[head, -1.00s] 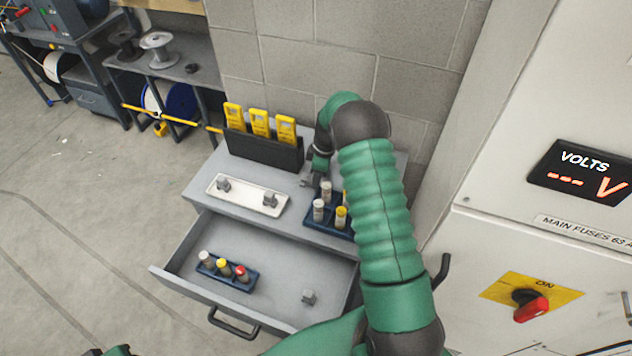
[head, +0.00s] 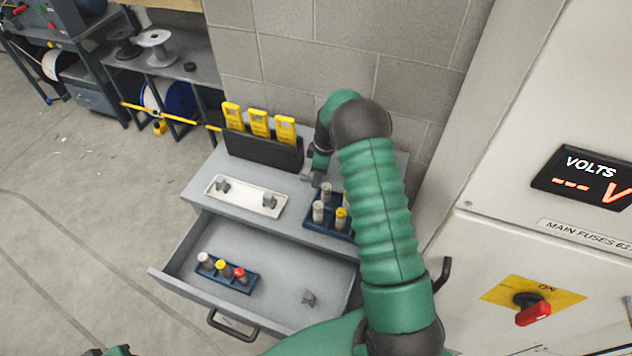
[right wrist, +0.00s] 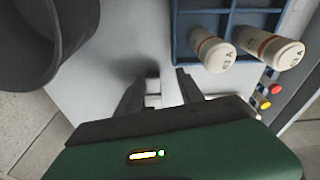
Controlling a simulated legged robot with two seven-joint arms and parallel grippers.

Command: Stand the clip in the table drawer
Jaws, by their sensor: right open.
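A small grey clip (head: 308,298) sits on the drawer floor at the right; whether it stands or lies is too small to tell. The table drawer (head: 285,252) is pulled out. Two similar grey clips, one left (head: 222,185) and one right (head: 269,201), sit on a white tray (head: 245,202) on the table top. My right gripper (head: 312,180) is low over the table top, between the white tray and a blue fuse rack. In the right wrist view the right gripper (right wrist: 161,88) is open, with a small pale patch beside one finger.
The blue fuse rack (head: 330,228) stands at the table's right, close to my right gripper; another rack (head: 236,282) is in the drawer's left. A dark holder (head: 262,149) with yellow testers stands behind. Drawer floor between rack and clip is clear.

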